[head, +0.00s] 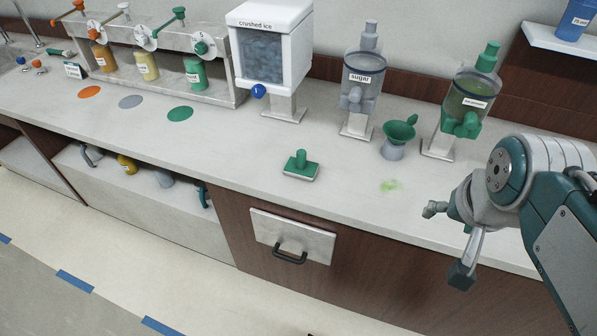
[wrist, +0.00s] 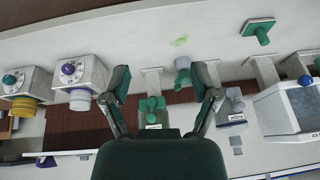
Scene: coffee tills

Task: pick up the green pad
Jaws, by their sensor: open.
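The green pad (head: 301,166) is a small flat block with an upright green knob handle. It sits on the pale counter, left of a green smear (head: 389,186). In the wrist view the pad (wrist: 258,28) shows at the top right, beyond and to the side of my fingers. My gripper (head: 449,242) is at the right in the head view, over the counter's front edge, with its fingers apart and nothing between them. In the wrist view my gripper (wrist: 163,84) is also spread and empty. The gripper is well apart from the pad.
A green funnel (head: 400,131) on a grey cup, a sugar dispenser (head: 362,90) and a green dispenser (head: 468,105) stand behind. The crushed ice box (head: 270,60) is farther left. Flat discs, including a green one (head: 180,113), lie left. Counter around the pad is clear.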

